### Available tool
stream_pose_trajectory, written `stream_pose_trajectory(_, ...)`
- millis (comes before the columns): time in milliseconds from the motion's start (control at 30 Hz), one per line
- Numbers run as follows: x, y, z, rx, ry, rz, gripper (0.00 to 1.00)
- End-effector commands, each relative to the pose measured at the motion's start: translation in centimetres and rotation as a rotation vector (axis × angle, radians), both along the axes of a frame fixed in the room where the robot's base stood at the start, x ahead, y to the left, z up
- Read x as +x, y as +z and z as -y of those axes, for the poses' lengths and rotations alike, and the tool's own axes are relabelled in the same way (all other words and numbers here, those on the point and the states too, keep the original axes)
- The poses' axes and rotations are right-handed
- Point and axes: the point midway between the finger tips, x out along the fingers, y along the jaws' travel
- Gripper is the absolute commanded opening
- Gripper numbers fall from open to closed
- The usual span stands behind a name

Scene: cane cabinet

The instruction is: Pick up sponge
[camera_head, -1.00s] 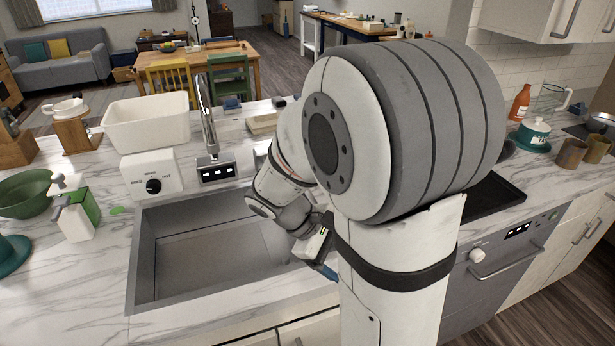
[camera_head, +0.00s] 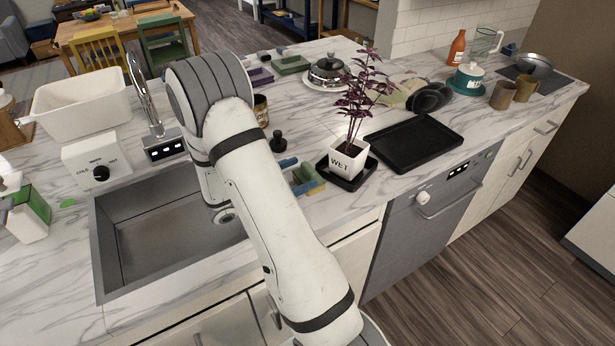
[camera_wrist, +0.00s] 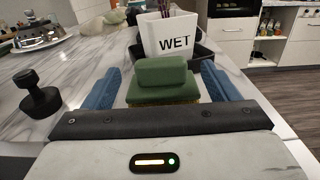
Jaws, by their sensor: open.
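The sponge (camera_wrist: 162,88) is green on top with a yellow-brown layer below and a raised green block on it. In the wrist view it sits on the counter straight ahead, in front of the white pot marked WET. My gripper (camera_wrist: 160,75) is open. Its blue fingers lie on the left and right of the sponge, with a visible gap at least on the right. In the head view the sponge (camera_head: 310,183) shows small beside the pot, with my gripper (camera_head: 299,175) around it. Whether the fingers touch it cannot be told.
The white pot (camera_head: 346,160) with a purple plant stands on a black saucer close behind the sponge. A dark knobbed object (camera_head: 278,143) is on the counter nearby. The sink (camera_head: 160,230) is to the left, a black tray (camera_head: 415,143) to the right. The counter's front edge is close.

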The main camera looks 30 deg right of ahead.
Motion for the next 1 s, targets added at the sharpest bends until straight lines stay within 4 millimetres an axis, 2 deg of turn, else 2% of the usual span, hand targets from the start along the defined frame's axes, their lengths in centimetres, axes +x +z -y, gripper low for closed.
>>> stream_pose_trajectory(333,-0.3,-0.5,4.8,0.002,-0.006,-0.001,0.81)
stream_pose_trajectory(667,-0.3,-0.7,5.4,0.002,-0.003,0.0,0.8)
stream_pose_trajectory(1000,-0.4,-0.6,5.4,0.002,-0.004,0.0,0.52)
